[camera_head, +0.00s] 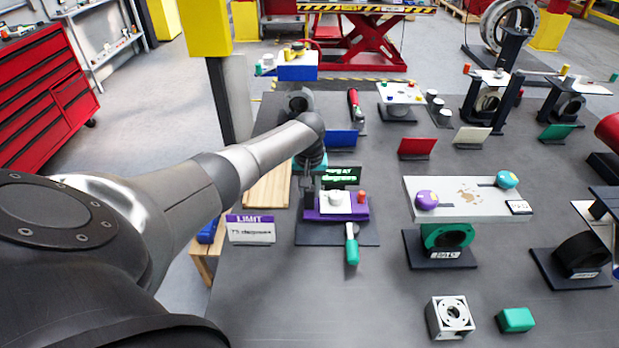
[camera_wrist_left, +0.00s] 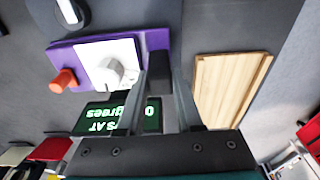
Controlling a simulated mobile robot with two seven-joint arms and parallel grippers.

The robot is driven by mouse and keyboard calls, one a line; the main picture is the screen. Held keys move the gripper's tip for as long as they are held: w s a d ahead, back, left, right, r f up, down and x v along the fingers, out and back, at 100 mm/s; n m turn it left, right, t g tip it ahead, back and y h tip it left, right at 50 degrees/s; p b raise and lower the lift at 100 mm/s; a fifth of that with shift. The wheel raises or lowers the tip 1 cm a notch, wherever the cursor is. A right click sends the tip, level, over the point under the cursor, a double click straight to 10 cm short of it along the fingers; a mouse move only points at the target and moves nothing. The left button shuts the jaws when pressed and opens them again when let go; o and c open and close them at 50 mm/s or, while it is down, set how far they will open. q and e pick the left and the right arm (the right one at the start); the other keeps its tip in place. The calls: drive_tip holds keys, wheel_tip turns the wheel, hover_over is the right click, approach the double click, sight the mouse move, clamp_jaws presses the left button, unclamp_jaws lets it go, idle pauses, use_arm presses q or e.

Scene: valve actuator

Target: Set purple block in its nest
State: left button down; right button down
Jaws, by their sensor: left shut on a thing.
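A purple stand (camera_head: 345,214) with a white plate, a white knob and an orange-red peg sits on a dark base in the middle of the bench. It also shows in the wrist view (camera_wrist_left: 65,62). My left gripper (camera_head: 308,190) reaches down at the stand's left end. In the left wrist view its fingers (camera_wrist_left: 167,75) are shut on a small dark block (camera_wrist_left: 159,64), which looks like the purple block, right at the stand's end. Its colour is hard to read, and I cannot tell whether it touches the stand. The nest is not clearly visible. My right gripper is not in view.
A lit display (camera_head: 341,175) stands just behind the stand. A LIMIT sign (camera_head: 250,229) is at its left and a green-handled tool (camera_head: 351,246) in front. A wooden board (camera_wrist_left: 229,88) lies close beside the gripper.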

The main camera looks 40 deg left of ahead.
use_arm(q)
drive_tip(key=shift+w+f+b, duration=0.1)
drive_tip(key=shift+f+b, duration=0.35)
drive_tip(key=shift+f, duration=0.15)
drive_tip(key=c, duration=0.5)
unclamp_jaws()
drive_tip(key=shift+r, duration=0.35)
drive_tip(key=r, duration=0.4)
drive_tip(key=s+d+r+p, duration=0.1)
drive_tip(key=r, duration=0.4)
drive_tip(key=s+r+p, duration=0.1)
drive_tip(key=r, duration=0.4)
drive_tip(key=shift+d+r, duration=0.2)
drive_tip(key=shift+f, duration=0.1)
